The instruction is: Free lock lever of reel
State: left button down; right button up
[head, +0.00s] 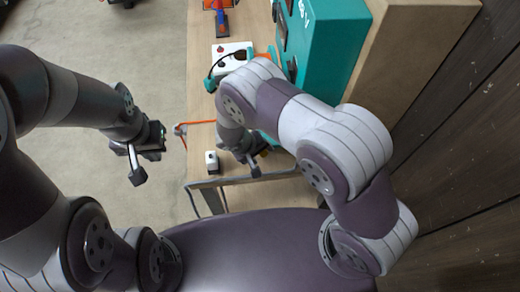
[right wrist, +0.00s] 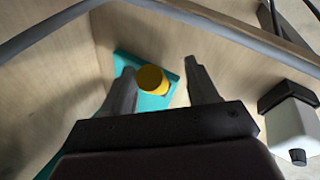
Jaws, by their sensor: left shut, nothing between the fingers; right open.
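In the right wrist view a yellow round knob (right wrist: 152,79) stands on a teal plate (right wrist: 122,62). It shows between the fingers of my right gripper (right wrist: 160,78), which is open. I cannot tell whether this knob is the end of the reel's lock lever, or whether the fingers touch it. In the head view my right gripper (head: 250,163) is low over the bench, and my arm hides most of what lies under it. My left gripper (head: 138,163) is shut and empty, over the floor left of the bench.
A grey rail (head: 275,176) runs along the bench's near edge. A small white block (head: 212,161) with a dark top stands left of my right gripper. An orange cord (head: 201,122) crosses the bench's left edge. A teal box (head: 330,40) stands at the back right.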

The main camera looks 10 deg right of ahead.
jog(key=shift+w+d+f, duration=0.25)
jog(key=shift+w+d, duration=0.2)
jog(key=shift+d, duration=0.3)
jog(key=shift+c, duration=1.2)
jog(key=c, duration=0.5)
jog(key=shift+a, duration=0.35)
grip_shut()
jog(key=shift+d, duration=0.1)
jog(key=shift+w+r+g+p, duration=0.2)
jog(key=shift+r+g+p, duration=0.3)
jog(key=shift+p, duration=0.1)
jog(key=shift+w+r+g, duration=0.1)
jog(key=shift+w+g, duration=0.2)
jog(key=shift+g, duration=0.1)
jog(key=shift+w+n+g, duration=0.25)
jog(key=shift+n+g, duration=0.05)
jog(key=shift+g, duration=0.1)
jog(key=shift+w+g+b, duration=0.25)
jog(key=shift+g+b, duration=0.15)
jog(key=shift+b, duration=0.25)
jog(key=shift+w+r, duration=0.1)
jog(key=shift+r, duration=0.15)
pick_arm(q)
jog(key=shift+w+d+f, duration=0.15)
jog(key=shift+w+d, duration=0.3)
jog(key=shift+d, duration=0.15)
pick_arm(e)
jog(key=shift+r+g, duration=0.2)
jog(key=shift+g, duration=0.1)
